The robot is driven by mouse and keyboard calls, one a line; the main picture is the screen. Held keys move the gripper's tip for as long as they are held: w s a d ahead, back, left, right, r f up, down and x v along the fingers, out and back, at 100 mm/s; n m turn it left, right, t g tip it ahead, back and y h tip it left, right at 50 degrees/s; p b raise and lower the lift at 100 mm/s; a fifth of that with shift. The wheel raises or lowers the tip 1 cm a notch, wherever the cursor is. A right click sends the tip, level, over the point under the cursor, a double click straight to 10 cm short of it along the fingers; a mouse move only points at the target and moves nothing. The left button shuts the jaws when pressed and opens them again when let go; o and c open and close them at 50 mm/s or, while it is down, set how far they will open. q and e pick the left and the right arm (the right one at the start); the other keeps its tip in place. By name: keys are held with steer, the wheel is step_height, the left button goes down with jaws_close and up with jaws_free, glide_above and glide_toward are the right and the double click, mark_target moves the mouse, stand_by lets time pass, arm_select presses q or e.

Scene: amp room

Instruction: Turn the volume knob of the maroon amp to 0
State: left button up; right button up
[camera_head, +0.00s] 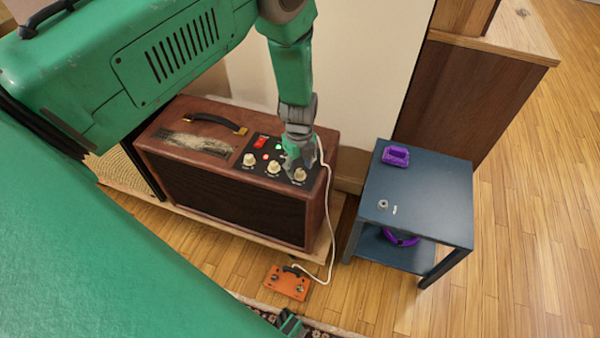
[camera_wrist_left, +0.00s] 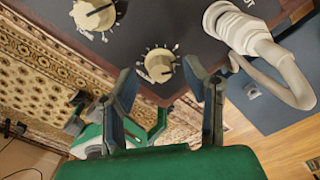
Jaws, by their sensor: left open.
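Three cream knobs sit along the panel: a left knob (camera_head: 249,160), a middle knob (camera_head: 273,168) and a right knob (camera_head: 299,175). Their labels are too small to read. My left gripper (camera_head: 297,160) points down over the panel's right end. In the left wrist view, its open fingers (camera_wrist_left: 164,80) stand on both sides of a cream knob (camera_wrist_left: 159,65), without visibly closing on it. Part of what seems my right gripper (camera_head: 290,323) shows at the bottom edge.
A white cable (camera_head: 326,185) runs from a plug (camera_wrist_left: 238,30) beside the knobs to an orange pedal (camera_head: 287,282) on the floor. A blue side table (camera_head: 430,195) with a purple object (camera_head: 396,156) stands to the right. A patterned carpet (camera_wrist_left: 40,65) lies below the amp's edge.

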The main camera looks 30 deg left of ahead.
arm_select(q)
steer(key=shift+d+f, duration=0.1)
steer(key=shift+f, duration=0.9)
jaws_close()
steer(key=shift+n, duration=0.3)
